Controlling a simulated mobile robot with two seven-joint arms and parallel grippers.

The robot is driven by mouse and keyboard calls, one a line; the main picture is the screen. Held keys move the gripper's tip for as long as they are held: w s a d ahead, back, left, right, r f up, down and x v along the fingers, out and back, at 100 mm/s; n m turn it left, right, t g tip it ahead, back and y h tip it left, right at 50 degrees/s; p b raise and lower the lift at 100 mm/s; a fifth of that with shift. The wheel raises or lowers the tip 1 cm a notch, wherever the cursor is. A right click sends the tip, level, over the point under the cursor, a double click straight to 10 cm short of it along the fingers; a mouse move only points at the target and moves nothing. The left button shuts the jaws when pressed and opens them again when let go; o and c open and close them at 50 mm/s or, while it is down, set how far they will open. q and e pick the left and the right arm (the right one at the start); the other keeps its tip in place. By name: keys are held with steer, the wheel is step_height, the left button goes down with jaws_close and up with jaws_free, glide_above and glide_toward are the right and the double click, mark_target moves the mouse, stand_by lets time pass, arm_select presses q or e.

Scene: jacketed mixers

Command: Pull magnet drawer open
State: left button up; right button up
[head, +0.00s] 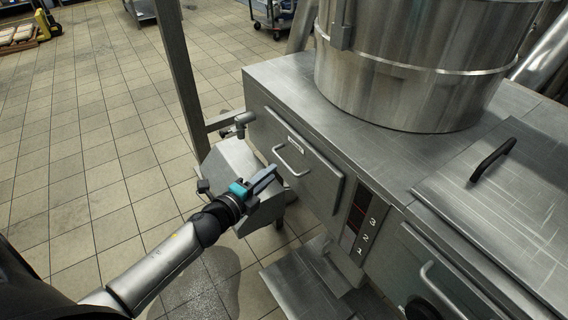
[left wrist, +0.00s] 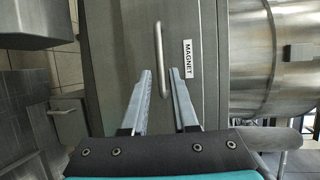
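The magnet drawer (head: 318,178) is a grey metal front in the side of the steel cabinet, and it looks closed. Its bar handle (head: 291,160) shows in the head view. In the left wrist view the handle (left wrist: 158,45) stands beside a white MAGNET label (left wrist: 188,56). My left gripper (head: 272,174) is just in front of the drawer, near the handle. Its two fingers (left wrist: 160,72) are apart, and the handle's near end appears between them in the wrist view. Contact cannot be told. My right gripper is not in view.
A large steel vessel (head: 415,70) stands on the cabinet top (head: 290,75). To the right are a lid with a black handle (head: 493,160) and another front with a bar handle (head: 440,290). A steel post (head: 180,75) rises near the cabinet. Tiled floor (head: 90,150) is open at left.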

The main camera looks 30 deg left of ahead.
mark_target(284, 161)
arm_select(q)
steer(key=shift+b+x, duration=0.7)
steer(key=shift+x, duration=3.05)
steer(key=shift+c, duration=0.2)
jaws_close()
steer(key=shift+f, duration=0.1)
